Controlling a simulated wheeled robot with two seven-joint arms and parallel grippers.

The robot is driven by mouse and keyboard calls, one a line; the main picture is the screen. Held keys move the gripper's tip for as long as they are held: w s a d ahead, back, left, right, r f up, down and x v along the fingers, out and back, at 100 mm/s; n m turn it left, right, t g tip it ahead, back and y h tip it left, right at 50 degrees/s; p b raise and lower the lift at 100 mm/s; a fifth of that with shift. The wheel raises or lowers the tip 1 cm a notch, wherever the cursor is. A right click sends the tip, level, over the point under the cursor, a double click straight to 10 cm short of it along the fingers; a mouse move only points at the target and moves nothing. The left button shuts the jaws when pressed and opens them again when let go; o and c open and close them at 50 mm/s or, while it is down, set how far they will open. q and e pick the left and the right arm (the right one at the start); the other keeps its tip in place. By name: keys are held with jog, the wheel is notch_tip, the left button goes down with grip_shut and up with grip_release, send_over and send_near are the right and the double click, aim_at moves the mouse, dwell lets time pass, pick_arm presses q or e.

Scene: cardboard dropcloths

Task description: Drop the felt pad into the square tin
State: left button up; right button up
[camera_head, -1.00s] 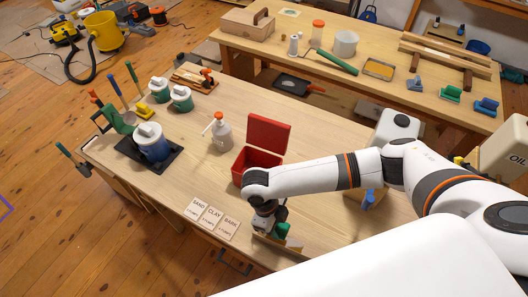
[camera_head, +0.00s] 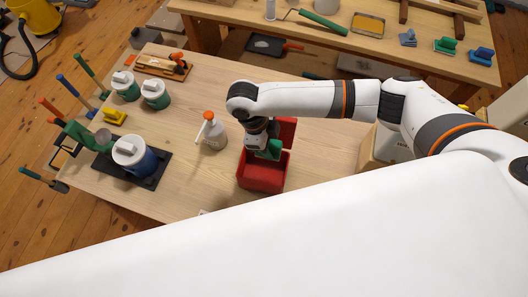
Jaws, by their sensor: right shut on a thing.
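The square tin (camera_head: 262,180) is a red box standing on the near workbench, with its red lid (camera_head: 288,130) raised at the back. My right gripper (camera_head: 262,146) points down over the tin's opening. It is shut on a small green piece, which I take to be the felt pad (camera_head: 272,150). The pad is above or just inside the tin's back part; I cannot tell how deep. The gripper hides part of the tin and the lid. My left gripper is not in view.
A spray bottle (camera_head: 211,132) with an orange top stands just left of the tin. A blue jar (camera_head: 132,154) on a black tray and two green jars stand farther left. A pale canister stands right. My white body hides the bench's front.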

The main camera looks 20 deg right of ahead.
notch_tip(320, 180, down, 4)
jog(key=b, duration=0.2)
jog(key=shift+r+b, duration=0.1)
jog(key=shift+b, duration=0.3)
jog(key=shift+w+f+b, duration=0.1)
jog(key=shift+f+b, duration=0.2)
jog(key=shift+f, duration=0.3)
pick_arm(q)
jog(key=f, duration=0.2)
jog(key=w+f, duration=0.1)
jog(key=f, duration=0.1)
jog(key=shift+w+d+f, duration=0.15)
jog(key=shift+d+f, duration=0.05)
pick_arm(e)
jog(key=shift+r, duration=0.1)
jog(key=o, duration=1.1)
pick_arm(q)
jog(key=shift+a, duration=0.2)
pick_arm(e)
jog(key=shift+o, duration=0.4)
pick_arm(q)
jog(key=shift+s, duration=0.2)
